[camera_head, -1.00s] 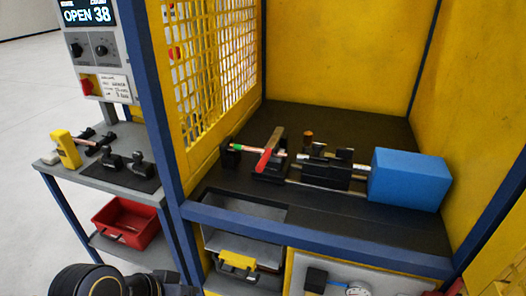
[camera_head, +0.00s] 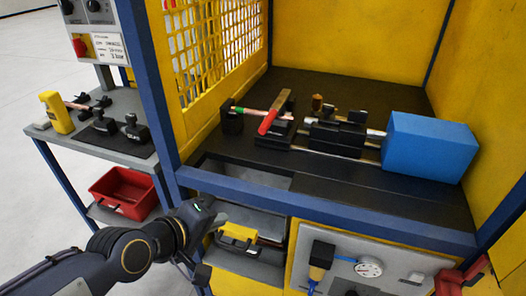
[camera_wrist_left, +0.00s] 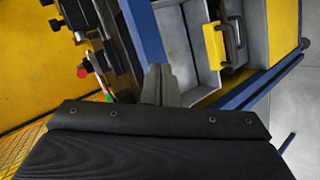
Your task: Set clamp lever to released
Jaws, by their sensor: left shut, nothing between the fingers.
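The clamp lever (camera_head: 268,122), with a red grip and a tan bar, lies slantwise over a black clamp block (camera_head: 275,136) on the dark bench. A copper tube (camera_head: 250,112) runs left from it to a black end block (camera_head: 232,120). My left arm reaches from the lower left to the bench's front beam, well short of the lever. My left gripper (camera_wrist_left: 160,85) is shut and empty in the left wrist view. Its fingertips are hard to make out in the head view. A red end, probably the lever grip, shows in the wrist view (camera_wrist_left: 83,72). My right gripper is out of view.
A blue box (camera_head: 428,147) and black fixtures (camera_head: 338,134) stand right of the clamp. Blue frame posts and a yellow mesh wall enclose the bench. A side table with tools and a red bin (camera_head: 125,192) stand left.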

